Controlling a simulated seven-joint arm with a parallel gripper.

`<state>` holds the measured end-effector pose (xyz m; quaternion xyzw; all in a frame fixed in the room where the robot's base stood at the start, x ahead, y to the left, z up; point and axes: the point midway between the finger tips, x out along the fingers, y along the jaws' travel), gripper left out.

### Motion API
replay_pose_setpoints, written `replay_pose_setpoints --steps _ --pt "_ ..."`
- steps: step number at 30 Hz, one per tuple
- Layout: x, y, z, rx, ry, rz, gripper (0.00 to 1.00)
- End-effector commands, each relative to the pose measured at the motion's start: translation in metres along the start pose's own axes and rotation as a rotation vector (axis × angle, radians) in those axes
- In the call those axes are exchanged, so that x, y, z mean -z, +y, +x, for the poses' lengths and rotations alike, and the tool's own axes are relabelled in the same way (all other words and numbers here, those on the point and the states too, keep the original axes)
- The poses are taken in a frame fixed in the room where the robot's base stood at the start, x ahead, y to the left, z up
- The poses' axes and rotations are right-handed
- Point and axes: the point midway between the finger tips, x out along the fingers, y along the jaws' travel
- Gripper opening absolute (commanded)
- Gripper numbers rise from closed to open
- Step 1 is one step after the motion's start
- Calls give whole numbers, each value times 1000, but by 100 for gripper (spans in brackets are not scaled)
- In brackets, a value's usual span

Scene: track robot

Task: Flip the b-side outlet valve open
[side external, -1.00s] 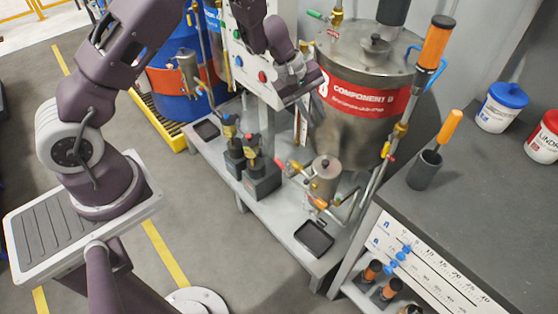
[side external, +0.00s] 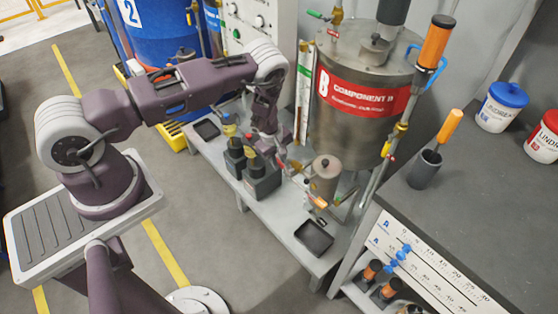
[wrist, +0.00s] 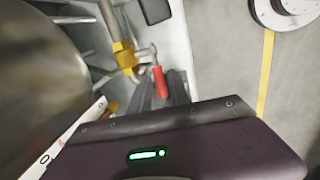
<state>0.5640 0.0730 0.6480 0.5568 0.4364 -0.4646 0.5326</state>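The component B tank (side external: 362,85) is a steel drum with a red label, standing on the grey bench. A small steel pot (side external: 325,168) with piping and small coloured valve handles stands below it. My gripper (side external: 281,160) is low over the bench, just left of this pot. In the wrist view, a red valve handle (wrist: 160,82) on a brass fitting (wrist: 124,57) lies just beyond the gripper's housing. Whether this is the b-side outlet valve is not certain. The fingers are too small and dark to tell open from shut, and contact with the handle is unclear.
Two dark pumps (side external: 250,170) stand close to the left of my gripper. A black tray (side external: 314,236) lies at the bench's front. A control panel (side external: 260,25) stands behind the arm.

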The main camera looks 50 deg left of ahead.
Motion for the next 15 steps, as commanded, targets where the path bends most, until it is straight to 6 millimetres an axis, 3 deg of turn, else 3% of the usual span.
replay_pose_setpoints --steps 1,5,11,15 --pt "0 0 0 0 0 0 23" --pt "0 0 0 0 0 0 0" --pt "1 0 0 0 -7 -3 0" --pt "6 -1 5 -8 -108 -29 0"
